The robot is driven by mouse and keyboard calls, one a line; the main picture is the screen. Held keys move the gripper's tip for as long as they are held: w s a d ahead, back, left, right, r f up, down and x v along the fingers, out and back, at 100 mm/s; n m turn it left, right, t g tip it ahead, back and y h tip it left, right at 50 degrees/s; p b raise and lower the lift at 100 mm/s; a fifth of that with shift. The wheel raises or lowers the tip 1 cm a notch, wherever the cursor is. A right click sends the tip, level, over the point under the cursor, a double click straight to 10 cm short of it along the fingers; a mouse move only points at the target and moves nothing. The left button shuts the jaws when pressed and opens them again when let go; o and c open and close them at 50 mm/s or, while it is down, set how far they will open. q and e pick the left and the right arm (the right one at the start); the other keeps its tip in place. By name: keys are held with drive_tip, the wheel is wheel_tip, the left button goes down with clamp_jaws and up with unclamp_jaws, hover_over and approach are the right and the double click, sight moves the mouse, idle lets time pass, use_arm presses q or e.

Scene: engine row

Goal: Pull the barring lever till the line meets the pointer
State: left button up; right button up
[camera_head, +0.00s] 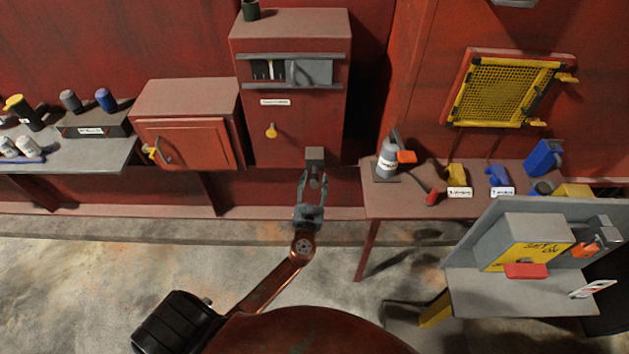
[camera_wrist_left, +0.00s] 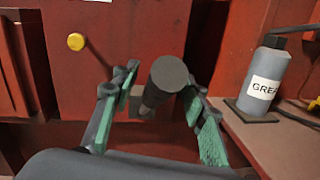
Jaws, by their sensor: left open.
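The barring lever appears to be the dark grey bar that sticks out from a grey block (camera_head: 314,154) low on the front of the red middle cabinet (camera_head: 295,115). In the left wrist view the round end of the bar (camera_wrist_left: 168,74) faces the camera. My left gripper (camera_head: 313,178) is open, with one finger on each side of the bar. Its green pads (camera_wrist_left: 209,136) look apart from the bar. A dark window (camera_head: 262,70) with pale marks sits high on the cabinet. I cannot make out a line meeting a pointer there. My right gripper is not in view.
A yellow knob (camera_head: 271,130) sits on the cabinet front. A bench (camera_head: 372,205) on the right holds a grease bottle (camera_head: 387,160), a yellow tool and a blue tool. A panel stand (camera_head: 500,295) is at the lower right. A smaller red cabinet (camera_head: 185,130) stands left.

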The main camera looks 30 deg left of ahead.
use_arm(q)
drive_tip(key=shift+s, duration=0.2)
drive_tip(key=v, duration=1.1)
drive_tip(key=shift+s+d, duration=0.15)
drive_tip(key=shift+s, duration=0.2)
